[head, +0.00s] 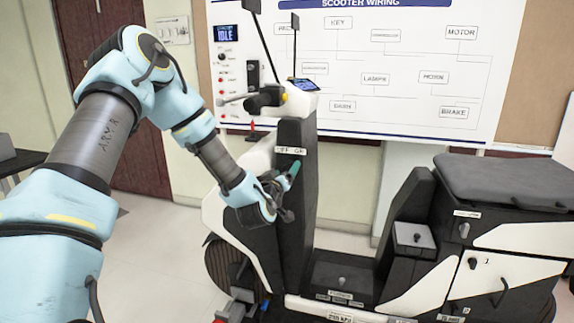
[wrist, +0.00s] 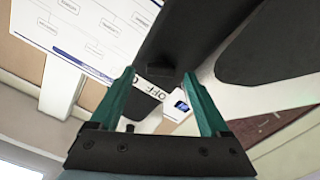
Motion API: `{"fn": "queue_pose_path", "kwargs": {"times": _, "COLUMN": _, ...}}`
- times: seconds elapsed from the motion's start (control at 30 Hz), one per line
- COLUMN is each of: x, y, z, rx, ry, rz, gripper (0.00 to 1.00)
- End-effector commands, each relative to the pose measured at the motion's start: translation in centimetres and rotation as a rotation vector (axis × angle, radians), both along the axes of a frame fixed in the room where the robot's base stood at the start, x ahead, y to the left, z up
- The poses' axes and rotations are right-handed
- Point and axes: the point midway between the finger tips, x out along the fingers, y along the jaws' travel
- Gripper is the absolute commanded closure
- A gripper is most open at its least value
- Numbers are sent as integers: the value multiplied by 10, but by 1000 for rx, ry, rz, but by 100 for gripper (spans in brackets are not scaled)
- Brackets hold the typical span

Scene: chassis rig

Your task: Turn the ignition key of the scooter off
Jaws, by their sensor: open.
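The scooter (head: 295,210) stands in front of my arm. On its dark front column is a white OFF/ON label (head: 290,150); part of it, with OFF readable, shows between my fingers in the wrist view (wrist: 154,90). I cannot make out the ignition key in either view; my gripper may hide it. My gripper (head: 284,190) is close to the column, just below the label. In the wrist view its two green fingers (wrist: 158,74) are apart, with nothing seen clamped between them. I cannot tell whether they touch the column.
The handlebar grip (head: 266,99) and a small display (head: 302,84) are above my gripper. The scooter's seat (head: 505,180) is at the right. A scooter wiring board (head: 410,110) and a control panel showing IDLE (head: 227,34) are on the wall behind. Floor is clear at lower left.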

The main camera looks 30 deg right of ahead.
Motion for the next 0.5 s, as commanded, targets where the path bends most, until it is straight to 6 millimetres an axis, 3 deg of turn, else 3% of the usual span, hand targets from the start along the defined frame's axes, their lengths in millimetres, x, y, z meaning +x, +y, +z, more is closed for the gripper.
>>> {"fn": "queue_pose_path", "kwargs": {"times": 0.2, "x": 13, "y": -11, "z": 0, "rx": 1, "ry": -1, "rz": 0, "gripper": 20}}
{"fn": "queue_pose_path", "kwargs": {"times": 0.5, "x": 14, "y": -12, "z": -1, "rx": 1, "ry": 0, "rz": -1, "gripper": 21}}
